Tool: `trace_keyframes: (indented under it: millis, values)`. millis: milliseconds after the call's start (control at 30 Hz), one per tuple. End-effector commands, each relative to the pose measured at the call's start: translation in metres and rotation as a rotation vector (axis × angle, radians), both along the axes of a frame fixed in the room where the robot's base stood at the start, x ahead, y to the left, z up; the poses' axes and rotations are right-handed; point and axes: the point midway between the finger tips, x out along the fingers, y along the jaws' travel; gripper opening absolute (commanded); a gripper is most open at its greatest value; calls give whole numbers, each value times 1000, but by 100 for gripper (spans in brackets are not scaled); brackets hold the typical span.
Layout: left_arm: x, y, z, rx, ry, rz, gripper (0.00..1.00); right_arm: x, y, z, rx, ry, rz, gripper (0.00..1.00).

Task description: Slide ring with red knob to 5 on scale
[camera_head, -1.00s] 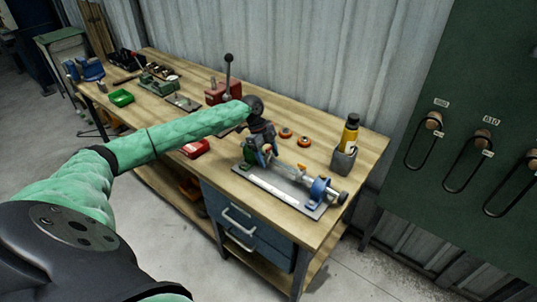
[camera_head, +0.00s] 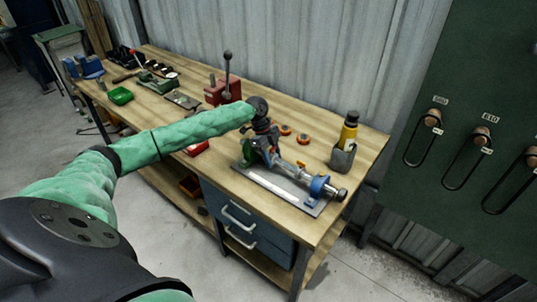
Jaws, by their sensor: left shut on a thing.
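The slide fixture stands on the bench, with a grey base plate (camera_head: 310,208), a clear-grey shaft (camera_head: 293,171) and a blue end support (camera_head: 319,187) at its right end. A pale scale strip (camera_head: 272,186) lies along the plate's front. My left gripper (camera_head: 270,158) reaches down over the left part of the shaft, shut on the ring there. The gripper hides most of the ring, and I cannot make out its red knob clearly. The scale's numbers are too small to read. My right gripper is not in view.
Orange-red rings (camera_head: 303,139) lie behind the fixture. A yellow bottle in a grey holder (camera_head: 342,158) stands to the right. A red lever press (camera_head: 216,94) and a red tray (camera_head: 197,148) are to the left. The bench front right is clear.

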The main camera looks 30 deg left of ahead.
Motion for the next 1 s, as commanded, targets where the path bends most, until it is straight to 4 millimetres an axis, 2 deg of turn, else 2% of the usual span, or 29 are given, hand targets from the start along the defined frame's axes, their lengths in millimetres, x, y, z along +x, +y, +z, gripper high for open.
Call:
trace_keyframes:
  millis: [200,233,300,333,767,1000]
  values:
    - [0,0,0,0,1,1,0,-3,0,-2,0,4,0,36]
    - [0,0,0,0,1,1,47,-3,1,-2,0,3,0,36]
    - [0,0,0,0,1,1,61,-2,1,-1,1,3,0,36]
    - [0,0,0,0,1,1,63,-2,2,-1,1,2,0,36]
    - [1,4,7,0,-1,0,63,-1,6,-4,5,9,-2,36]
    - [2,16,34,1,-2,2,63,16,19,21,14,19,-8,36]
